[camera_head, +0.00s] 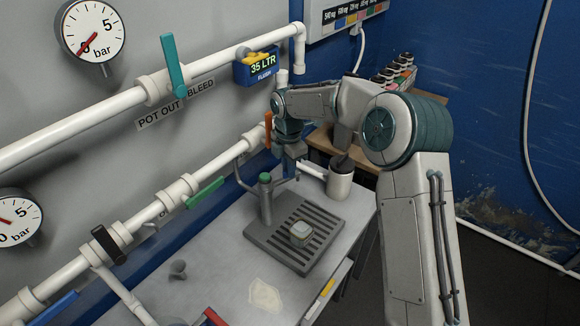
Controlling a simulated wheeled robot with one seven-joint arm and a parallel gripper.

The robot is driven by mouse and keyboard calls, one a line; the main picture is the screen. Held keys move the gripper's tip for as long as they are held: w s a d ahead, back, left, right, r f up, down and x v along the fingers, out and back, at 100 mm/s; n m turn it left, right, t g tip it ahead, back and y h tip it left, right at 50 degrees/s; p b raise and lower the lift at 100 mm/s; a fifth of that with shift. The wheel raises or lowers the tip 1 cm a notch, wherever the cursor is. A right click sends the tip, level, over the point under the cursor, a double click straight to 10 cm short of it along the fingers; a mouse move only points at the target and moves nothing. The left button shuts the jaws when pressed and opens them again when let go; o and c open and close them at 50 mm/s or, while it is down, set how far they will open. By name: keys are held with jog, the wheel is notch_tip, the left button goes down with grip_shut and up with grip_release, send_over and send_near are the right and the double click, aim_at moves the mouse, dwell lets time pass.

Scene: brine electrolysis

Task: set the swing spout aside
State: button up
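The swing spout appears as a grey upright post (267,208) with a green cap, at the left back corner of a slotted drip tray (257,236). A thin curved grey pipe shows beside the post and rises on its left side. A small pale square-topped block (300,232) sits on the tray slats. My gripper (290,172) points down just behind and right of the green cap, near the pipe's right end. Its fingers are small and dark in this view. I cannot tell whether they touch the pipe or are open or shut.
A white cup (340,181) with dark contents stands right of the tray, close to my arm. Wall pipes with coloured lever handles (174,66) run along the left.

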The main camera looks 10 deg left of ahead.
jog(key=shift+o, duration=1.3)
notch_tip(320, 180, up, 14)
jog(key=b, duration=0.1)
jog(key=shift+b, duration=0.3)
